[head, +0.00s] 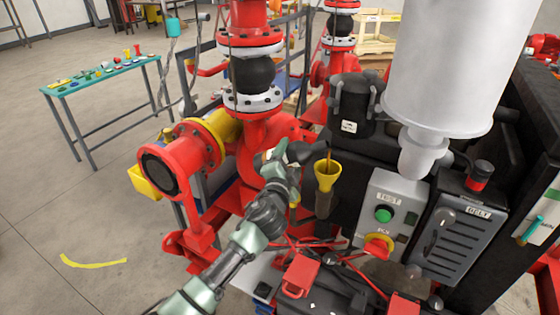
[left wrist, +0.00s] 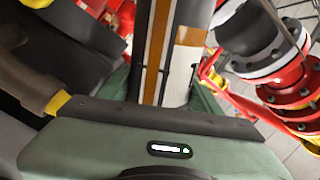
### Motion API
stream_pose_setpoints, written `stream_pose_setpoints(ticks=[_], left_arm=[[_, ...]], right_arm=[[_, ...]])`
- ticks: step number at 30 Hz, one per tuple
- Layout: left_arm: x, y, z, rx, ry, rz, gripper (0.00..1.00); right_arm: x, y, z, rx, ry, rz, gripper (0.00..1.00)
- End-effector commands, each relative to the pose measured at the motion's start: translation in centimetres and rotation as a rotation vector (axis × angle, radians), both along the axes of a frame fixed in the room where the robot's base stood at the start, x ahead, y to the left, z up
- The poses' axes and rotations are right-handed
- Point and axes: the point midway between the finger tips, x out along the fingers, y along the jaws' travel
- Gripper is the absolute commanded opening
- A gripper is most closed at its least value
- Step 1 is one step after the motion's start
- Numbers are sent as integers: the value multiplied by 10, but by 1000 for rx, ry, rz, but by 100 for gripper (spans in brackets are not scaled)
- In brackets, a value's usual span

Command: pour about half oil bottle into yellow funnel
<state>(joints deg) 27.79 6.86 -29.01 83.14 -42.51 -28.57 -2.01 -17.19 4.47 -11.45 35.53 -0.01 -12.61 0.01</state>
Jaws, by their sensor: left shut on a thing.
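The yellow funnel (head: 327,172) stands upright on a dark neck beside the grey control box. My left gripper (head: 284,160) is just left of it, shut on the oil bottle (head: 307,151). The dark bottle is tipped over nearly level, its mouth end toward the funnel and above it. A thin brown-orange streak runs from the mouth end down into the funnel. In the left wrist view the bottle (left wrist: 183,50) shows orange strips along its side; the exact oil level is not clear. My right gripper is out of view.
A control box (head: 385,205) with a green button and red-yellow knob stands right of the funnel. A large white cylinder (head: 445,60) hangs above it. Red pipework (head: 180,165) is at left. A teal table (head: 100,75) with small parts stands far left.

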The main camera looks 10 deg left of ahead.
Motion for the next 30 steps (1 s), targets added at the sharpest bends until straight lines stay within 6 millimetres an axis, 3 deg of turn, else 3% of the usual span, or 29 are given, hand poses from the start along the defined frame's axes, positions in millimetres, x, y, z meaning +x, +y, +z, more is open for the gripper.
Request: stream_pose_setpoints(ticks=[30], left_arm=[[0,1,5,44,-8,-1,13]], right_arm=[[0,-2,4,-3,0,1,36]])
